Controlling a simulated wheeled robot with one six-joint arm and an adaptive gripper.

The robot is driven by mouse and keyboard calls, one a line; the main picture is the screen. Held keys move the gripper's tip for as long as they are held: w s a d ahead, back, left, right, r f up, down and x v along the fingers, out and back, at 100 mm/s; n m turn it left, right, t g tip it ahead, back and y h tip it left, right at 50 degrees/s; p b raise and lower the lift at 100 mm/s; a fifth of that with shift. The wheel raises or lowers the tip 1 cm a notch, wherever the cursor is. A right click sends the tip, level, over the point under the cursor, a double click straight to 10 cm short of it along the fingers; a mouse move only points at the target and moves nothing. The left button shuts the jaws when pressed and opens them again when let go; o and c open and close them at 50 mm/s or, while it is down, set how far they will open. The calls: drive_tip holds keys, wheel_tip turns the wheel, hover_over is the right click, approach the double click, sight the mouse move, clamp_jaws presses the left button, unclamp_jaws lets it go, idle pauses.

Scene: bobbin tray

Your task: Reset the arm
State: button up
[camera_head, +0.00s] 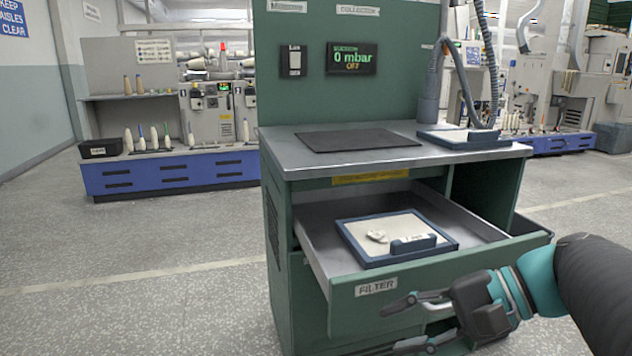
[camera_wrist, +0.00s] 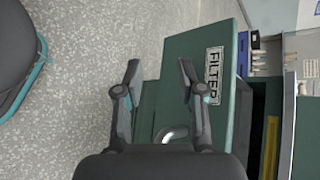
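My gripper (camera_head: 402,325) is at the lower right in the head view, in front of the open filter drawer (camera_head: 378,284). Its two fingers are spread apart with nothing between them. In the wrist view my gripper (camera_wrist: 158,85) is also open, beside the drawer front (camera_wrist: 187,60) with its FILTER label. A metal handle (camera_wrist: 172,131) shows near the base of the fingers, and I cannot tell whether they touch it. In the drawer lies a blue-framed filter tray (camera_head: 351,243) with a pale surface, a small whitish lump and a blue grip.
The green cabinet (camera_head: 285,211) has a grey worktop with a dark mat (camera_head: 357,140) and a second blue-framed panel (camera_head: 464,138) under a hose. Its display (camera_head: 351,58) reads 0 mbar OFF. The floor to the left is clear. A blue-based bobbin machine (camera_head: 170,173) stands behind.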

drive_tip(key=s+d+f+n+t+h+p, duration=0.2)
drive_tip(key=f+n+h, duration=0.4)
drive_tip(key=h, duration=0.5)
drive_tip(key=s+d+n+p, duration=0.1)
drive_tip(key=s+n, duration=0.1)
drive_tip(key=shift+s+d+f+n+t, duration=0.15)
drive_tip(key=shift+d+f+n+t, duration=0.05)
drive_tip(key=shift+n+t, duration=0.2)
